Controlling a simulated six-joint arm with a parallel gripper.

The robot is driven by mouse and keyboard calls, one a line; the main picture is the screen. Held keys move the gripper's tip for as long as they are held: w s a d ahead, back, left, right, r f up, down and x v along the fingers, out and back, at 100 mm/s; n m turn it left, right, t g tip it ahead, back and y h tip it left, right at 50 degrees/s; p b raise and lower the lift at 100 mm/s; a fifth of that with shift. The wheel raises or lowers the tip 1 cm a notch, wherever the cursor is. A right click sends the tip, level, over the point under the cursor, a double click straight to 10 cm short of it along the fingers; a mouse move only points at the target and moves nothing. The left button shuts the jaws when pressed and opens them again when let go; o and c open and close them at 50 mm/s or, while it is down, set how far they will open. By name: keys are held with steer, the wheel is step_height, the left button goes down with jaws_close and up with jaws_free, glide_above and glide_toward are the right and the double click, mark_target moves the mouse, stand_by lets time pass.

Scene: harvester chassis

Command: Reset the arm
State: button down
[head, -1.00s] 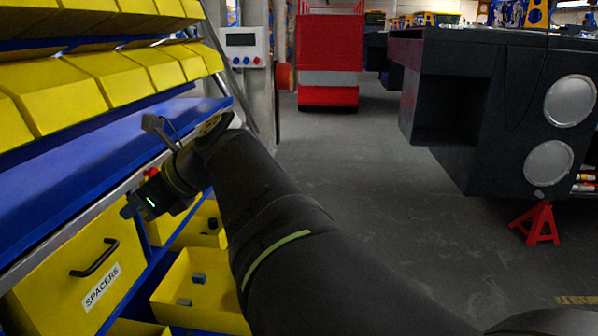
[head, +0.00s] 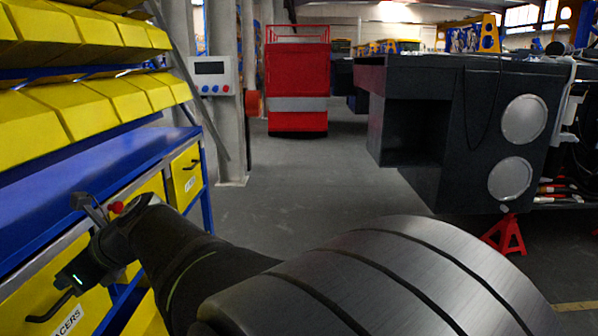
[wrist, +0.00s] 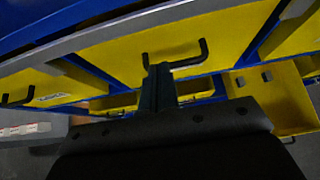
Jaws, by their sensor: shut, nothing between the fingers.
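My gripper (wrist: 158,72) shows in the wrist view with its two dark fingers together and nothing between them. Its tips overlap a black handle (wrist: 188,60) on a yellow drawer in the picture; I cannot tell whether they touch. In the head view my gripper (head: 68,277) is at the lower left, in front of the yellow drawer (head: 32,300) labelled SPACERS, below the blue bench top (head: 90,175). My arm reaches to it from the lower right.
Yellow bins (head: 85,105) line the shelves above the bench. An open yellow bin (wrist: 272,103) shows in the wrist view. A grey control box (head: 213,76) hangs on a post. A red cabinet (head: 297,88) and dark chassis (head: 450,125) stand beyond clear floor.

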steer(key=a, duration=0.3)
steer(key=shift+a, duration=0.2)
steer(key=v, duration=1.3)
steer(key=x, duration=1.3)
steer(key=d+f+y, duration=0.5)
steer(key=d+f, duration=0.2)
steer(key=d, duration=0.6)
steer(key=shift+f, duration=0.2)
